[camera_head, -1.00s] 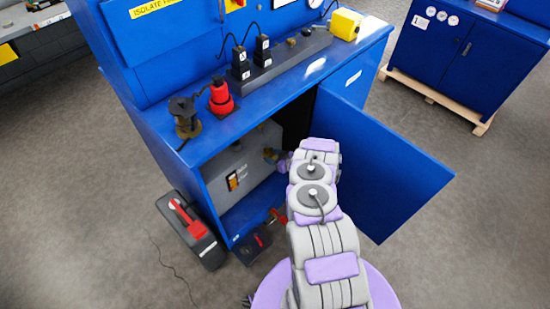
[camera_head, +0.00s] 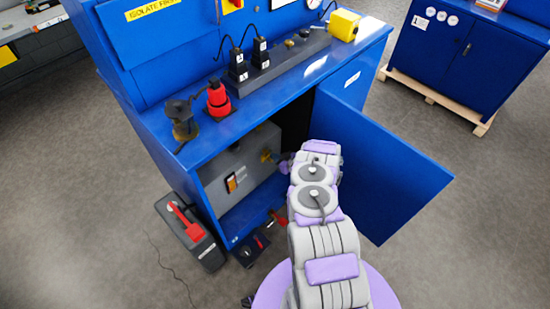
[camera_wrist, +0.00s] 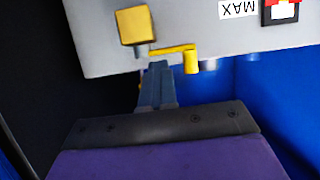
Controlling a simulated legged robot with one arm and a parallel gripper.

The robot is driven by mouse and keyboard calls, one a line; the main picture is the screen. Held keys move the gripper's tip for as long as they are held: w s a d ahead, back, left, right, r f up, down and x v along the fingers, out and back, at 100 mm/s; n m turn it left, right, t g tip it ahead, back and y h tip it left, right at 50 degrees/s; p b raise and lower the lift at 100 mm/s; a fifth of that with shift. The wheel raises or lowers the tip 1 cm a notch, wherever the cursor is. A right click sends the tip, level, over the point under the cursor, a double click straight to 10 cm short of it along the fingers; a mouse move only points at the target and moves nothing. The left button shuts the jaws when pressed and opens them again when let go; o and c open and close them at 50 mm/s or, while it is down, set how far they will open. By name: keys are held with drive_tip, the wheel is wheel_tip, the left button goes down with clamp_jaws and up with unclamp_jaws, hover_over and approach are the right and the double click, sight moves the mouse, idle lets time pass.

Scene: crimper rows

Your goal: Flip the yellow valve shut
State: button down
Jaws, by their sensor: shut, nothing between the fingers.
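The yellow valve handle (camera_wrist: 178,50) shows in the wrist view as a short bar with a bent end, beside a yellow square block (camera_wrist: 137,25) on a grey box (camera_wrist: 195,22). My gripper (camera_wrist: 158,68) is shut and empty, its fingertips just below the handle in the picture. I cannot tell whether they touch it. In the head view the grey box (camera_head: 243,170) stands inside the open blue cabinet, and the valve (camera_head: 267,156) is a small yellow spot at its right end. My arm hides most of my gripper there.
The open blue door (camera_head: 385,180) stands to the right of my arm. The bench top (camera_head: 235,125) lies above the cabinet opening. A dark case with a red handle (camera_head: 190,230) and a small dark item (camera_head: 250,248) lie on the floor at the left.

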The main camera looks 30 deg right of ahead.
drive_tip(key=shift+d+f, duration=0.15)
drive_tip(key=shift+d, duration=0.35)
drive_tip(key=c, duration=1.8)
unclamp_jaws()
drive_tip(key=shift+d, duration=0.15)
drive_tip(key=shift+o, duration=0.8)
drive_tip(key=o, duration=0.6)
drive_tip(key=shift+a, duration=0.55)
drive_tip(key=p+v, duration=0.4)
drive_tip(key=v, duration=1.3)
drive_tip(key=shift+s+d+p, duration=0.15)
drive_tip(key=shift+d+p, duration=0.1)
drive_tip(key=shift+p, duration=0.05)
